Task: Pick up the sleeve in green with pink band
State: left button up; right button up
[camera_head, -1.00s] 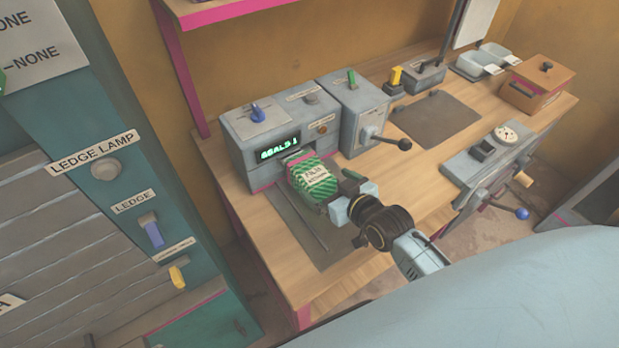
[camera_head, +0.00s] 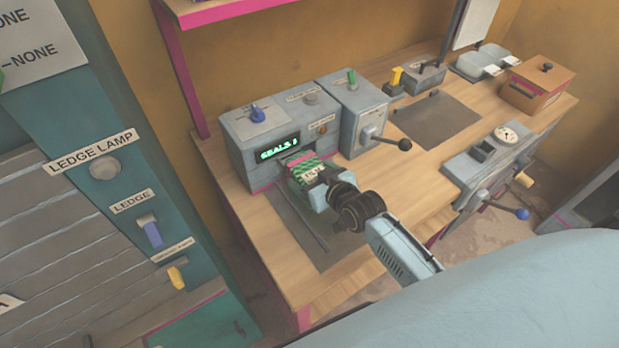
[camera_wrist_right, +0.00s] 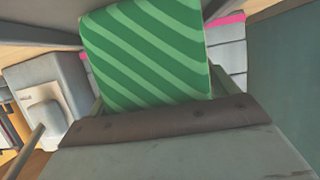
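The green striped sleeve (camera_head: 304,167) with a white label lies at the front of the grey sealing machine (camera_head: 262,135), with a pinkish strip near its far end. My right gripper (camera_head: 318,185) is at its near end and hides that part. In the right wrist view the green striped sleeve (camera_wrist_right: 150,50) fills the space in front of the palm. Narrow finger parts of the right gripper (camera_wrist_right: 155,100) show beside its two edges. Whether they press on it cannot be told. My left gripper is not in view.
A grey box with a lever (camera_head: 357,110) stands right of the machine. A dark mat (camera_head: 437,120), trays (camera_head: 480,62) and a wooden box (camera_head: 538,82) are farther right. A teal panel with switches (camera_head: 125,190) rises at the left.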

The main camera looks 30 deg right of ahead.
jog(key=c, duration=1)
jog(key=shift+o, duration=0.2)
jog(key=shift+r, duration=0.1)
